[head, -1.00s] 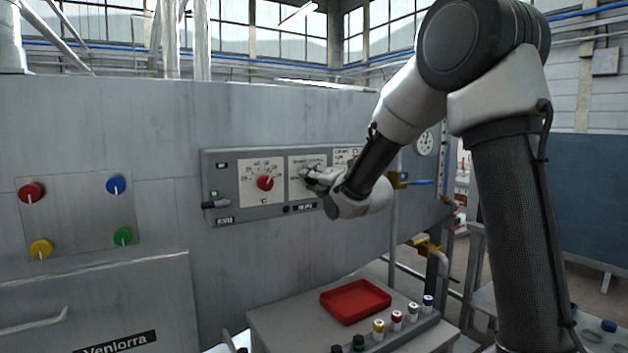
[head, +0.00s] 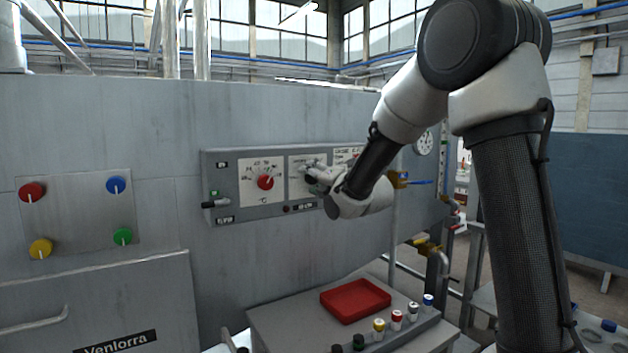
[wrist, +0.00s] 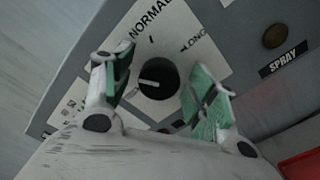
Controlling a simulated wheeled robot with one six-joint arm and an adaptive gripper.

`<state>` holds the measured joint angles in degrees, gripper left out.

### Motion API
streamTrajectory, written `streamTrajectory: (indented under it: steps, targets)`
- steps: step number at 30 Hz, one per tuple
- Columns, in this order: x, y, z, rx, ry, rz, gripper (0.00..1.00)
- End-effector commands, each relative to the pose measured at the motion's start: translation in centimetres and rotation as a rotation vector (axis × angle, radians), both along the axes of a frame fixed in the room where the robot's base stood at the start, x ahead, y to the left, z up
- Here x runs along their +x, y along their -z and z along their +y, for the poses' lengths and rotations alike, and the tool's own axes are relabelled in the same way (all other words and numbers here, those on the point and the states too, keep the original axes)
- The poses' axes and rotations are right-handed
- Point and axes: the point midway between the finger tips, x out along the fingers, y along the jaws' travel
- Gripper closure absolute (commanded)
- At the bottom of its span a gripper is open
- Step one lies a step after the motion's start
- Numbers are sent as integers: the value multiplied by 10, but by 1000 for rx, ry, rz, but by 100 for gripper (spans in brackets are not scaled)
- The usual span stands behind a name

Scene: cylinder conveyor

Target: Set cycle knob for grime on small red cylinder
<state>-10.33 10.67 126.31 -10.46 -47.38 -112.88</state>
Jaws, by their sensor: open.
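The cycle knob is a black round knob (wrist: 157,79) on a white dial plate in the wrist view. Its white pointer line points to the left of that view. The words NORMAL and LONG show on the plate beyond it; my fingers hide other markings. My gripper (wrist: 160,92) is open, with one green-padded finger on each side of the knob and gaps between. In the head view my gripper (head: 314,178) is at the dial and hides the knob. A small cylinder with a red top (head: 397,317) stands in a row on the rack below.
A red tray (head: 355,300) lies beside the rack. Left of my gripper is a temperature dial with a red knob (head: 265,182). A printed card (head: 345,157) is partly behind my arm. A brown button (wrist: 274,37) sits above a SPRAY label in the wrist view.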

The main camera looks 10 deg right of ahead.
Motion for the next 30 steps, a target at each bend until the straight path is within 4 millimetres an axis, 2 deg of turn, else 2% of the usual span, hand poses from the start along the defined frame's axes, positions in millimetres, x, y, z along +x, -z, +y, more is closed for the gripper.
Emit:
streamTrajectory:
  steps: [5,12,18,22,30]
  targets:
    - [-22,0,-7,0,1,1,42]
    - [-73,-1,-24,-1,2,-1,42]
    - [-104,0,-34,1,1,1,42]
    - [-112,0,-37,0,1,1,42]
    - [-113,0,-37,0,1,1,42]
